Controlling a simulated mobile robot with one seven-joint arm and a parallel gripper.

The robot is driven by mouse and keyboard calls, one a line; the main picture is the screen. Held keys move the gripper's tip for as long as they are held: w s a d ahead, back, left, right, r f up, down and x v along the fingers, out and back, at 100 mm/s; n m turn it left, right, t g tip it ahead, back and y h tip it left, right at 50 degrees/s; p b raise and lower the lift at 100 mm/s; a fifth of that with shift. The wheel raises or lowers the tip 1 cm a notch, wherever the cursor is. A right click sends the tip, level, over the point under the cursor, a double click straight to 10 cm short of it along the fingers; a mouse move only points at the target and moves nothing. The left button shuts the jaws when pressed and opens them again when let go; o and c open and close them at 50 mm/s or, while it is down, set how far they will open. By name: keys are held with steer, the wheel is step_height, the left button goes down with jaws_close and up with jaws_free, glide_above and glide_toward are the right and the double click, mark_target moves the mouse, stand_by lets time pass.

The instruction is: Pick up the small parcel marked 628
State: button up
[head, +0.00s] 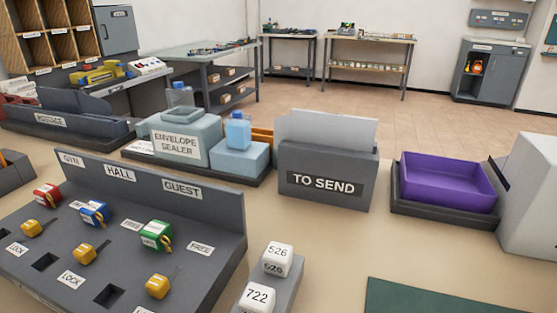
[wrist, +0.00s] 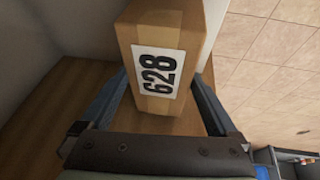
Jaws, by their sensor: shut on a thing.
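The small parcel marked 628 (wrist: 178,30) is a brown cardboard box with a white label, seen in the wrist view. My gripper (wrist: 160,95) has a finger on each side of the parcel and is shut on it. The parcel stands on or just above a brown wooden surface (wrist: 60,110); I cannot tell whether it touches it. The head view shows neither the parcel nor my gripper.
In the wrist view, a pale wall stands left of the parcel and tiled floor (wrist: 275,70) lies to the right. The head view shows a counter with a grey key board (head: 150,200), a TO SEND holder (head: 325,183), a purple tray (head: 445,180) and number blocks (head: 277,260).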

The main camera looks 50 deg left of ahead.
jaws_close()
steer(key=shift+r, duration=0.15)
